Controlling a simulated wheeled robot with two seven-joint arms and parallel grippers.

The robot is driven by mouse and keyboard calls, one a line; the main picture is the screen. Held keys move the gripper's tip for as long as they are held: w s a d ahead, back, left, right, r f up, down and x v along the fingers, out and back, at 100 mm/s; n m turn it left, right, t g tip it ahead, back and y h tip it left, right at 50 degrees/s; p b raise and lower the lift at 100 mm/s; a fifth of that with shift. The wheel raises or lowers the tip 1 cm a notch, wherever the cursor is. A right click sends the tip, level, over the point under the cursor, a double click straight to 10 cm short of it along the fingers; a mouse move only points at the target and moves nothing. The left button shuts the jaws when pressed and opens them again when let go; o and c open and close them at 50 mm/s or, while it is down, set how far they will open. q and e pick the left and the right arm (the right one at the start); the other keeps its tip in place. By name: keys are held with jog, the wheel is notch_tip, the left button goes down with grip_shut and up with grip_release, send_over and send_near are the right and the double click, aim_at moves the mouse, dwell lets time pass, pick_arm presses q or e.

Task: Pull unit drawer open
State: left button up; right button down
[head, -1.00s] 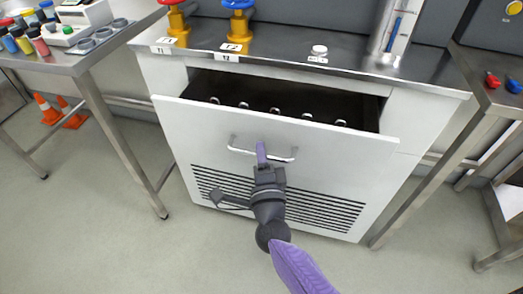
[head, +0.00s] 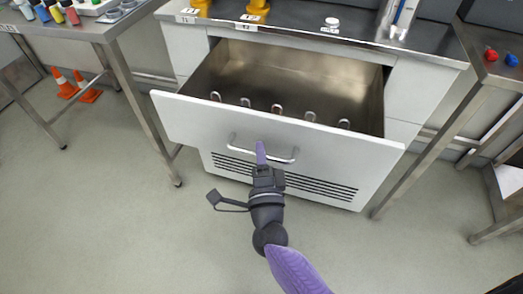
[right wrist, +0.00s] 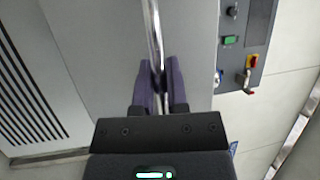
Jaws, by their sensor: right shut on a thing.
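The unit drawer (head: 330,163) is a white-fronted metal drawer under the counter and stands well out from the cabinet. Its bare steel inside shows, with several small hooks or rings in a row just behind the front. A curved metal handle (head: 284,157) sits on the drawer front. My right gripper (head: 261,155) is shut on this handle. In the right wrist view, the purple fingers (right wrist: 160,85) close around the handle bar (right wrist: 154,38), which runs upward between them. The left gripper is not in view.
A steel table (head: 105,32) with coloured bottles stands at the left, with orange cones (head: 75,84) beneath. Another table (head: 490,85) with a red and a blue knob stands at the right. The floor before the drawer is clear.

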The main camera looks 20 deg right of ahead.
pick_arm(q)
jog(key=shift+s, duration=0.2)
pick_arm(e)
jog(key=c, duration=0.6)
grip_release()
jog(key=shift+c, duration=0.2)
pick_arm(q)
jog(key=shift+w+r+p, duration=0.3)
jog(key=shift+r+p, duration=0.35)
jog(key=shift+p, duration=0.05)
pick_arm(e)
jog(key=v, duration=1)
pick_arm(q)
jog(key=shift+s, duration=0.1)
